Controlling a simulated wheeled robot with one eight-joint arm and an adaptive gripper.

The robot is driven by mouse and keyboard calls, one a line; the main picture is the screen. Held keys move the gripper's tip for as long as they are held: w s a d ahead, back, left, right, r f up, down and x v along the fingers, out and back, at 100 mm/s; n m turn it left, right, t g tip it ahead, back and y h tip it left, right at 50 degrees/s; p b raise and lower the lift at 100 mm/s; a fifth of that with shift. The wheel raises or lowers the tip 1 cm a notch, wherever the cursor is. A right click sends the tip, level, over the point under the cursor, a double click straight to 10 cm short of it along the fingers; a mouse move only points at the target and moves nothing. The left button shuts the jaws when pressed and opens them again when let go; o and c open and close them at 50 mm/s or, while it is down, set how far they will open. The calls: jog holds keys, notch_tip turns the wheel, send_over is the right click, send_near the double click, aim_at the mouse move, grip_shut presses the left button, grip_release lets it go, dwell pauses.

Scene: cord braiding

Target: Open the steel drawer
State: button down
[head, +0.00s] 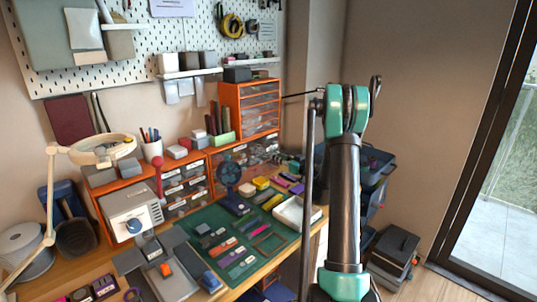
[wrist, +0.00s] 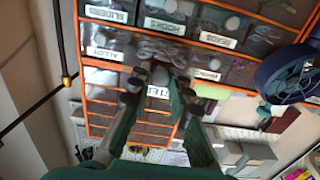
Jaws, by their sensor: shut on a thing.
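The steel drawer sits in an orange cabinet of small clear drawers (wrist: 200,40), and its white label (wrist: 157,91), partly covered, shows between my fingers in the wrist view. My gripper (wrist: 158,84) is at that drawer's front, its two fingers on either side of a round grey knob (wrist: 160,75) and shut on it. My fingers hide much of the drawer front, and I cannot tell how far it stands out. In the head view the orange cabinets (head: 210,172) stand at the back of the bench; my gripper is not clearly visible there.
Neighbouring drawers carry labels such as hooks (wrist: 162,24) and alloy (wrist: 104,53). A dark blue fan (wrist: 288,76) stands close by at the right in the wrist view. In the head view a green mat (head: 215,232) with small items and a white tray (head: 290,215) lie before the cabinets.

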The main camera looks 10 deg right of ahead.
jog(key=shift+s+d, duration=0.35)
jog(key=shift+s, duration=0.1)
jog(key=c, duration=1.4)
grip_release()
jog(key=shift+s+d, duration=0.1)
jog(key=v, duration=1.1)
jog(key=shift+s+d, duration=0.2)
jog(key=shift+s, duration=0.1)
